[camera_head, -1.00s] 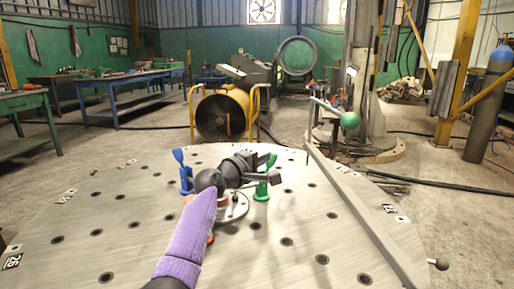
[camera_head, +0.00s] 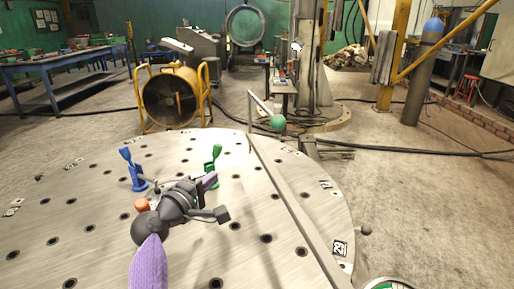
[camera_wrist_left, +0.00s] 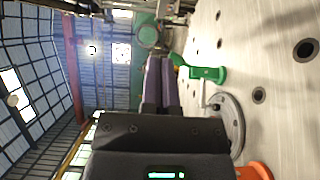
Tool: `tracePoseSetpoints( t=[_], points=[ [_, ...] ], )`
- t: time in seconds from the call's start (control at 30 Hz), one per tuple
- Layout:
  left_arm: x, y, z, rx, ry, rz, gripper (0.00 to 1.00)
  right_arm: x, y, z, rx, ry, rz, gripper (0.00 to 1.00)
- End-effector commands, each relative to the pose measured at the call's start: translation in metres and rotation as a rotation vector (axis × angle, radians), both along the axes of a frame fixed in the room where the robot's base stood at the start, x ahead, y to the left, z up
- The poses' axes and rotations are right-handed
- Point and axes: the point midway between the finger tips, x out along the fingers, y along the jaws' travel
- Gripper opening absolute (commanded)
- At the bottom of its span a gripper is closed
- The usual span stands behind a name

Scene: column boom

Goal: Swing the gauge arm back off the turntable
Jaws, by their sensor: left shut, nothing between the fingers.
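The gauge arm looks to be the long grey bar (camera_head: 290,203) lying across the right part of the round steel turntable (camera_head: 100,235). A thin bent rod with a green ball (camera_head: 277,122) stands at the bar's far end. My left gripper (camera_head: 212,178) is over the middle of the turntable, left of the bar and apart from it. Its purple fingers also show in the left wrist view (camera_wrist_left: 161,82), side by side and closed with nothing between them. My right gripper is not in view.
A blue clamp (camera_head: 133,170) and a green clamp (camera_head: 212,165) stand on the turntable close to my left gripper. A yellow-framed fan (camera_head: 170,98) is behind it. A dark knob (camera_head: 365,230) sticks out at the right rim.

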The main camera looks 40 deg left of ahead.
Motion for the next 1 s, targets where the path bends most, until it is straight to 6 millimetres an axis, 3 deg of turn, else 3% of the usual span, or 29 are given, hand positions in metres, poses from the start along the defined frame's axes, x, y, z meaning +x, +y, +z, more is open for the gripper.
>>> tracePoseSetpoints(
  t=[0.27, 0.73, 1.0],
  points=[
    [0.008, 0.002, -0.002, -0.001, -0.002, -0.001, 0.0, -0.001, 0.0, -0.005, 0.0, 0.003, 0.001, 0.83],
    [0.104, 0.021, -0.006, -0.002, 0.0, -0.002, 0.0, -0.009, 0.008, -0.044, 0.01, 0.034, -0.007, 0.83],
    [0.131, -0.001, -0.002, -0.002, 0.0, -0.003, 0.0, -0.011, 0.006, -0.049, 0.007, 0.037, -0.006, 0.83]
  ],
)
